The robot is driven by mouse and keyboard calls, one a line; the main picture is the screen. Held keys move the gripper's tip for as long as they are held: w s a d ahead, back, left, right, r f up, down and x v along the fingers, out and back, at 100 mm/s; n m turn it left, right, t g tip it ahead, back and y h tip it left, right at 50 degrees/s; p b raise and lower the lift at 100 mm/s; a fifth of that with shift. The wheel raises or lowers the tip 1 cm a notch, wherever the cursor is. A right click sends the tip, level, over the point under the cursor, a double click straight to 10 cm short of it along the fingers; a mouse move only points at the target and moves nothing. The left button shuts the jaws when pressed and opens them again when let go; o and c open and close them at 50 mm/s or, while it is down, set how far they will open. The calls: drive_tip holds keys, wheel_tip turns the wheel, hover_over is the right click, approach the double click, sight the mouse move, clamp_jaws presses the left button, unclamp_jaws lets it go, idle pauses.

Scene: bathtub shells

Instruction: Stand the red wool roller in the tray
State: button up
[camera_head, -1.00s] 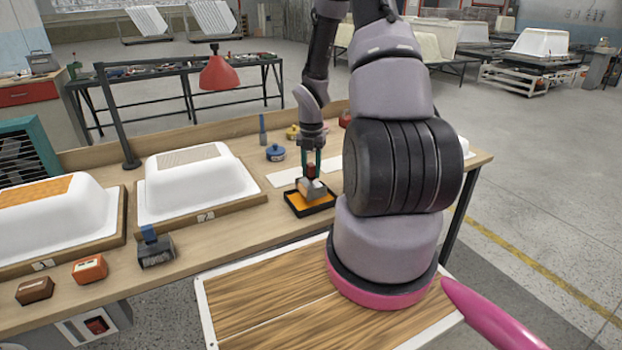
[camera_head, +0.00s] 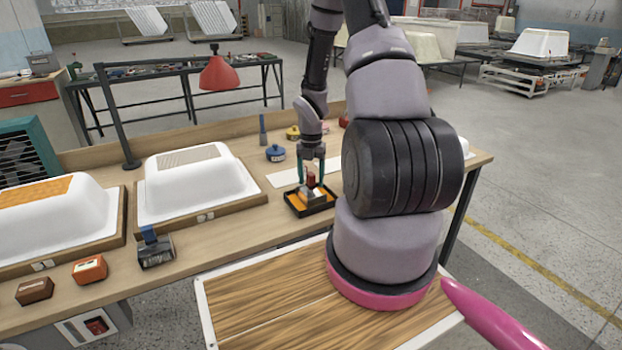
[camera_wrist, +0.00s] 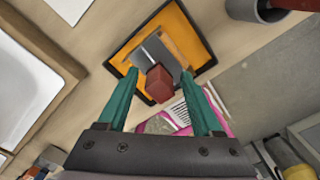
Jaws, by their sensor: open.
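The tray (camera_head: 292,210) is a shallow black-rimmed box with an orange floor near the table's front edge; it also shows in the wrist view (camera_wrist: 190,22). The red wool roller (camera_head: 311,180) is in the tray, its red end up and a grey part below; in the wrist view its red end (camera_wrist: 159,84) points at the camera. My gripper (camera_head: 311,168) is above the tray, its teal fingers open on either side of the red end. In the wrist view my gripper (camera_wrist: 160,72) shows gaps between the fingers and the red end. The roller's underside is hidden.
White tub shells (camera_head: 195,188) on wooden bases stand to the left. A blue tin (camera_head: 275,153) and a yellow tin (camera_head: 292,132) stand behind the tray. A blue-handled tool (camera_head: 155,250), an orange block (camera_head: 90,269) and a brown block (camera_head: 34,290) lie at the front left.

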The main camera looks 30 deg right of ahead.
wheel_tip(320, 180, up, 21)
drive_tip(key=s+a+m+t, duration=0.1)
drive_tip(key=a+m, duration=0.1)
drive_tip(key=m, duration=0.4)
drive_tip(key=s+a+r+m+t, duration=0.2)
drive_tip(key=s+a+r+m, duration=0.1)
drive_tip(key=s+r+m, duration=0.3)
drive_tip(key=s+a+r+m+t+y, duration=0.1)
drive_tip(key=s+a+r+m, duration=0.3)
drive_tip(key=m, duration=0.7)
drive_tip(key=s+a+r+m+t+y, duration=0.1)
drive_tip(key=s+a+r+m+t, duration=0.2)
drive_tip(key=s+r+m, duration=0.5)
wheel_tip(320, 180, up, 4)
drive_tip(key=shift+s+a+f+m, duration=0.1)
drive_tip(key=shift+s+a+m, duration=0.25)
drive_tip(key=shift+a, duration=0.4)
